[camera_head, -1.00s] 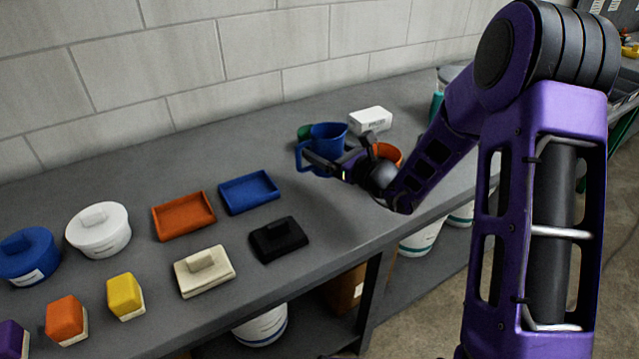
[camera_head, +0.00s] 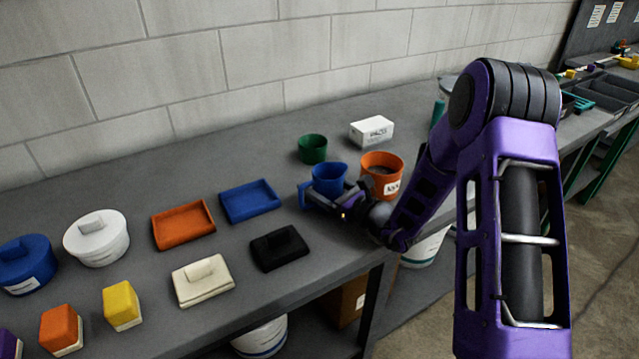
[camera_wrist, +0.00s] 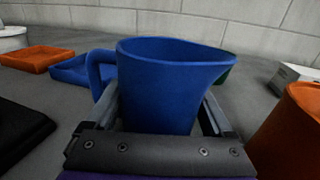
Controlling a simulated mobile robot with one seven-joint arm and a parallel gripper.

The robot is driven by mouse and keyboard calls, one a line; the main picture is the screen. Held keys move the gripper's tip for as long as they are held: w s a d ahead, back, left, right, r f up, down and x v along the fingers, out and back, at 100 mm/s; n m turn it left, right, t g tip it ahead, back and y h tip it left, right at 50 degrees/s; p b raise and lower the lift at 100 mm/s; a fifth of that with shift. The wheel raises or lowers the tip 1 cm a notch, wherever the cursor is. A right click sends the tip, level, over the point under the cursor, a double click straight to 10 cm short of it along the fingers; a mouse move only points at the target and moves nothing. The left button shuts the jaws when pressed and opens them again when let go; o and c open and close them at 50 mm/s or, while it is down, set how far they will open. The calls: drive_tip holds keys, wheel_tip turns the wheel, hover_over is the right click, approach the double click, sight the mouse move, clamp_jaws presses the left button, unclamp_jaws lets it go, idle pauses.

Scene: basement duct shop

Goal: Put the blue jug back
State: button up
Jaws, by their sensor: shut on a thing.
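The blue jug (camera_head: 328,179) is upright between the fingers of my gripper (camera_head: 326,197), which is shut on it. In the wrist view the jug (camera_wrist: 165,85) fills the middle, with its handle to the left and its spout to the right. The fingers (camera_wrist: 165,120) lie on either side of its body. Its base is hidden behind my gripper, so I cannot tell whether it touches the bench. A blue tray (camera_head: 249,201) lies to the left of the jug, and an orange tray (camera_head: 183,225) lies further left.
A green cup (camera_head: 312,148) stands just behind the jug. A labelled orange pot (camera_head: 381,172) stands close on its right, with a white box (camera_head: 371,131) behind. A black lidded block (camera_head: 279,247) lies at front left. The grey bench (camera_head: 225,150) is clear at the back.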

sight(339, 195)
drive_tip(key=o, duration=1.2)
drive_tip(key=shift+o, duration=0.2)
drive_tip(key=shift+r+p, duration=0.3)
drive_tip(key=shift+p, duration=0.05)
drive_tip(key=v, duration=1.1)
drive_tip(key=shift+s+d+f, duration=0.15)
drive_tip(key=shift+d, duration=0.1)
drive_tip(key=shift+s+d, duration=0.15)
drive_tip(key=shift+s, duration=0.05)
